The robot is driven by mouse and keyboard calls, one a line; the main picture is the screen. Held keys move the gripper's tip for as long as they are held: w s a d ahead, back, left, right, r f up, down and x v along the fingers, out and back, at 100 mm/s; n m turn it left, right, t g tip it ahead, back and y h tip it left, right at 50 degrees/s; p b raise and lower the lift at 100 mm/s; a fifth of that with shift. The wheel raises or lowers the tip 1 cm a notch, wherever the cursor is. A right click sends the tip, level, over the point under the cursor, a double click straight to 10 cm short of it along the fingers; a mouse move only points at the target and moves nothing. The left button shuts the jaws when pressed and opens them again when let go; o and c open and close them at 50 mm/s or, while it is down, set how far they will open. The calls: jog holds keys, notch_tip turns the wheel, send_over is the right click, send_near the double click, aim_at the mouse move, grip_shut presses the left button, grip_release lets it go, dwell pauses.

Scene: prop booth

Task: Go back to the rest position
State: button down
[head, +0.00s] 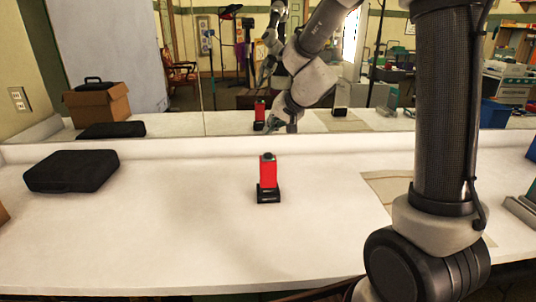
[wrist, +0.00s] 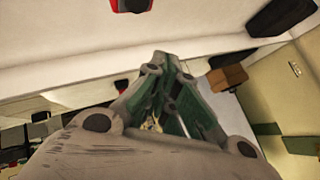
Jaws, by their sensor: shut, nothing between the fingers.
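My gripper (head: 273,124) hangs in the upper middle of the head view, above and behind the red object, near the mirror. In the wrist view its green-padded fingers (wrist: 172,58) meet at the tips and hold nothing. The red block-like object with a dark top (head: 268,172) stands upright on a black base (head: 268,195) in the middle of the white table, apart from my gripper. Part of it shows at the top edge of the wrist view (wrist: 128,4).
A black case (head: 72,171) lies at the left of the white table (head: 180,235). A beige mat (head: 388,183) lies at the right, partly hidden by my arm. A large mirror (head: 225,85) along the back reflects the table and arm. The front middle is clear.

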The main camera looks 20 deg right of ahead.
jog(key=s+d+f+n+g, duration=0.15)
jog(key=s+g, duration=0.35)
jog(key=s, duration=0.8)
jog(key=s+d+r+n+h, duration=0.1)
jog(key=s+d+r, duration=0.1)
jog(key=s+d, duration=0.2)
jog(key=s+d+r+h, duration=0.1)
jog(key=s+d+r, duration=0.2)
jog(key=s, duration=0.7)
jog(key=s+d+r+n+h, duration=0.1)
jog(key=s+d+r, duration=0.2)
jog(key=s+d, duration=0.2)
jog(key=shift+s+d+n+t+h, duration=0.25)
jog(key=shift+s+n+t+h, duration=0.15)
jog(key=shift+s, duration=0.8)
